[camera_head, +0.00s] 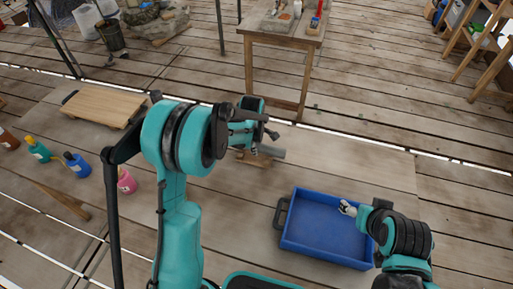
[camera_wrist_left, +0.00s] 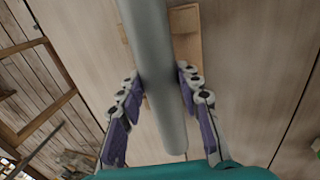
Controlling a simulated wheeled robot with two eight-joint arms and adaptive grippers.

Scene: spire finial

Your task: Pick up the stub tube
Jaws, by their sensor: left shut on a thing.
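The stub tube (camera_wrist_left: 172,115) is a plain grey cylinder that runs lengthwise between the two fingers of my left gripper (camera_wrist_left: 161,75) in the left wrist view. My left gripper is shut on it, with a fingertip at each side. In the head view, the grey end of the tube (camera_head: 271,151) shows to the right of the left gripper (camera_head: 256,139). The rest of it is hidden behind my wrist. A small wooden block (camera_wrist_left: 187,38) is behind the tube. My right gripper (camera_head: 347,208) is over the blue tray, and its finger gap is too small to judge.
The blue tray (camera_head: 306,254) with a dark handle looks empty at the front right. Pink (camera_head: 126,183), blue (camera_head: 78,166) and teal (camera_head: 38,150) containers stand at the left near a wooden board (camera_head: 103,104). A wooden table (camera_head: 285,39) stands at the back.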

